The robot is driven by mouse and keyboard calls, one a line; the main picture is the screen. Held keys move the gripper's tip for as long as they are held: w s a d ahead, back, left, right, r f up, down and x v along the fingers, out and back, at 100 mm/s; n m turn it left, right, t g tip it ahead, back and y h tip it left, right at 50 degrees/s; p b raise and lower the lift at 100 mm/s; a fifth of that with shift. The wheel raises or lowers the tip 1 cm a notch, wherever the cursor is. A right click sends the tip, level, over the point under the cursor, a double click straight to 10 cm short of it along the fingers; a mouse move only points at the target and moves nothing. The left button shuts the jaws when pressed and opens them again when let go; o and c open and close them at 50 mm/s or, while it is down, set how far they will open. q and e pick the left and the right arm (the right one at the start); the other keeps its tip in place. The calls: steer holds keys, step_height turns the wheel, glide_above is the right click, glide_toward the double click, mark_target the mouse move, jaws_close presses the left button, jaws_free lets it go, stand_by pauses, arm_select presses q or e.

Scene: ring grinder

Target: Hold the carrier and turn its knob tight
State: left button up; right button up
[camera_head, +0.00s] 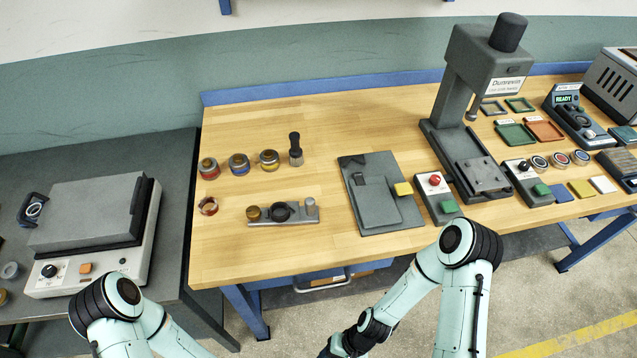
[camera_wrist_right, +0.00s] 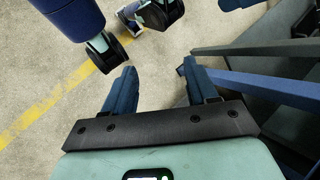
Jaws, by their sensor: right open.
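The carrier looks to be the grey metal bar (camera_head: 284,213) lying on the wooden table, left of its middle. It has a brown-gold knob (camera_head: 253,213) at its left end, a dark round seat in its middle and a silver post at its right end. How tight the knob is cannot be seen. My right gripper (camera_wrist_right: 161,85) shows in the right wrist view with its two blue fingers apart and nothing between them, above the floor and away from the carrier. In the head view my right arm's hand is cut off at the bottom edge. My left gripper is out of view.
Several small round pots (camera_head: 238,164) and a dark-handled tool (camera_head: 295,150) stand behind the carrier. A small ring (camera_head: 208,206) lies left of it. A grey plate (camera_head: 378,215), a control box (camera_head: 437,197) and a tall press (camera_head: 470,70) stand right.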

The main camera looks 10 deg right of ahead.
steer(key=w+a+r+g+y, duration=0.1)
steer(key=w+a+r+y, duration=0.3)
steer(key=r, duration=0.4)
steer(key=w+a+r+y, duration=0.2)
steer(key=w+a+r, duration=0.1)
steer(key=a+r, duration=0.4)
step_height(320, 180, up, 25)
steer(key=n+t+h, duration=0.5)
steer(key=n+h, duration=0.3)
steer(key=n, duration=1)
glide_above(311, 201)
steer(key=s+d, duration=0.1)
steer(key=d, duration=0.3)
steer(key=x, duration=1.2)
steer(key=shift+s+a, duration=0.25)
steer(key=shift+a, duration=0.05)
